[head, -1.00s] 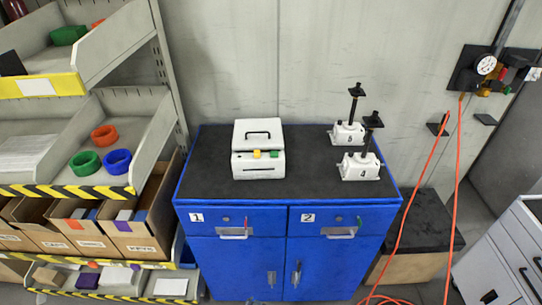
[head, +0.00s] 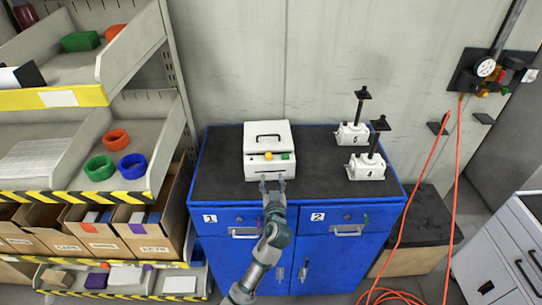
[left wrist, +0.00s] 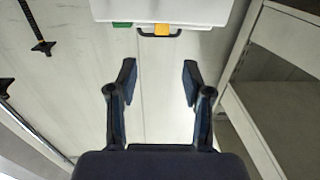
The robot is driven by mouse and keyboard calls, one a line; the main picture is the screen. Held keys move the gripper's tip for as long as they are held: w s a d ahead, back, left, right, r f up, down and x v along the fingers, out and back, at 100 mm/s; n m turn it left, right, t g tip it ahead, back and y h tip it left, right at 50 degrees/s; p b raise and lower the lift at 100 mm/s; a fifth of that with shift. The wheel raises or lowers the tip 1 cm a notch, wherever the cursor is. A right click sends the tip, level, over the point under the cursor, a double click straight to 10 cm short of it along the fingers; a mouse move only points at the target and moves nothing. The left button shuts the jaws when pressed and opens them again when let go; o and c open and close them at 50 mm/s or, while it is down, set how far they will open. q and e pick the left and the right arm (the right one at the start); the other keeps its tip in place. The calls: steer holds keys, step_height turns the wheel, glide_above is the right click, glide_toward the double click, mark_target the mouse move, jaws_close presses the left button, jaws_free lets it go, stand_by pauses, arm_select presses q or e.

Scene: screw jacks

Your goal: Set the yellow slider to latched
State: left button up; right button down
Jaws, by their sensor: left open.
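The white box (head: 270,137) with a dark top handle stands on the blue cabinet's dark top. The yellow slider (head: 268,156) is on its front edge, left of a green piece (head: 286,156). My left gripper (head: 272,180) is in front of the box, below the slider, with its arm coming up from below. In the left wrist view the gripper (left wrist: 160,78) is open and empty, its two fingers apart. There the yellow slider (left wrist: 162,30) and green piece (left wrist: 122,25) show at the top, beyond the fingertips. My right gripper is not in view.
Two white screw jacks, one marked 5 (head: 352,134) and one marked 4 (head: 366,170), stand at the right of the blue cabinet (head: 310,265). A shelf rack (head: 80,190) with bins is at left. Orange hoses (head: 428,180) hang at right. The cabinet top's middle is free.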

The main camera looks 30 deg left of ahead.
mark_target(270, 157)
arm_select(q)
steer(key=p+x, duration=0.1)
steer(key=x, duration=1)
steer(key=shift+a+f+p, duration=0.1)
steer(key=shift+a+p, duration=0.05)
steer(key=shift+p, duration=0.2)
steer(key=shift+w+a, duration=0.1)
steer(key=shift+w, duration=0.5)
steer(key=shift+a, duration=0.1)
